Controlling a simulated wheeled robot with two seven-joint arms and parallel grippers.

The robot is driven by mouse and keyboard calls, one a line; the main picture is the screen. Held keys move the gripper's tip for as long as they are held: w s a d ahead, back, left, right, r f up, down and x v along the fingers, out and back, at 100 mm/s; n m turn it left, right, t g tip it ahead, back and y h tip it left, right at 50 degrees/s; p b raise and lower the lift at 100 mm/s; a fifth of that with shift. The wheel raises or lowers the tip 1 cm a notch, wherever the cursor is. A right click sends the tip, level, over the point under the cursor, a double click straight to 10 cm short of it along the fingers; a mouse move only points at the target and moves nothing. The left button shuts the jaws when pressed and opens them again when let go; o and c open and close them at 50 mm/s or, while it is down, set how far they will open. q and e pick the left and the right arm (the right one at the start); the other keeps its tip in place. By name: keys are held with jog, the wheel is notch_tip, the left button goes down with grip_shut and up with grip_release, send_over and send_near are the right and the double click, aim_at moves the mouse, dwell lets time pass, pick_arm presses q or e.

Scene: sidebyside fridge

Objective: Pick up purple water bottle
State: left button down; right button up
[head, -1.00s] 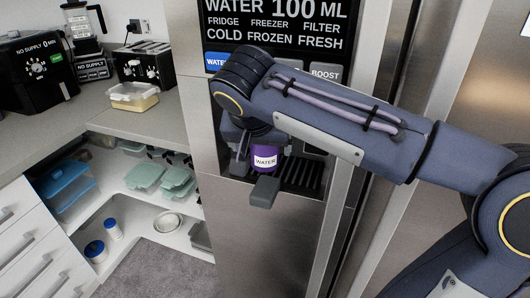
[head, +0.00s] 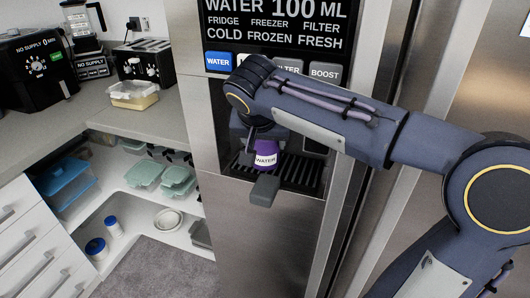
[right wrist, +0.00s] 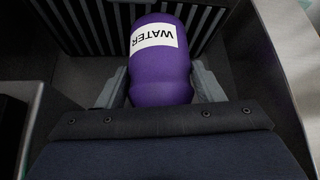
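The purple water bottle (head: 266,151) with a white WATER label stands in the dispenser recess of the fridge, its lower part hidden in the head view. My right gripper (head: 258,170) is at the bottle, one finger showing as a grey block in front of it. In the right wrist view the bottle (right wrist: 160,75) lies between the two fingers of my right gripper (right wrist: 160,88), close to both. Whether they press on it is unclear. My left gripper is not in view.
The fridge panel (head: 275,25) is above the recess, with a drip tray (head: 300,172) inside it. A counter (head: 75,125) with a toaster (head: 147,65) and a food container (head: 133,95) is at left. A shelf (head: 130,190) below holds several containers.

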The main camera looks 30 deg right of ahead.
jog(key=c, duration=0.7)
jog(key=s+a+r, duration=0.2)
jog(key=s+a, duration=0.1)
jog(key=s+a+r, duration=0.2)
jog(key=s+r, duration=0.1)
jog(key=s, duration=0.1)
jog(key=s+a+r, duration=0.3)
jog(key=s, duration=0.1)
jog(key=shift+a, duration=0.35)
